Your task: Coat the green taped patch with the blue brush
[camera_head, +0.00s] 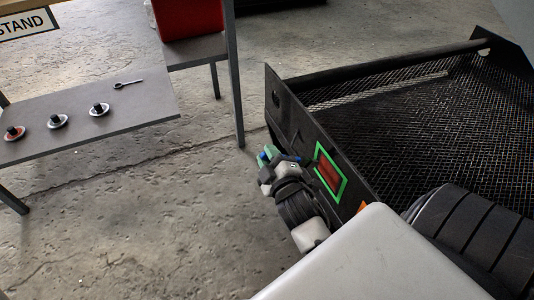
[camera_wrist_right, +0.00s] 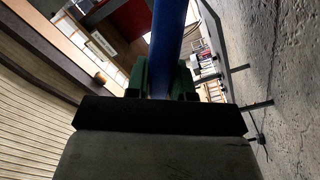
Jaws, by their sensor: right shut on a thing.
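The green taped patch (camera_head: 330,175) is a green-outlined rectangle with a red-brown middle, on the outer side of the black mesh-floored enclosure (camera_head: 294,113). My right gripper (camera_head: 268,155) is just left of the patch, shut on the blue brush. Only small blue bits of the brush (camera_head: 262,156) show in the head view. In the right wrist view the blue handle (camera_wrist_right: 168,40) stands between the green fingers (camera_wrist_right: 160,84). The brush's tip is hidden, and I cannot tell whether it touches the patch. My left gripper is not in view.
A grey shelf (camera_head: 120,115) at left bears several small things: discs with black knobs (camera_head: 58,121) and a small dark tool (camera_head: 128,83). A red bin (camera_head: 188,18) stands at the top, near a grey post (camera_head: 234,80). The concrete floor (camera_head: 150,220) below is clear.

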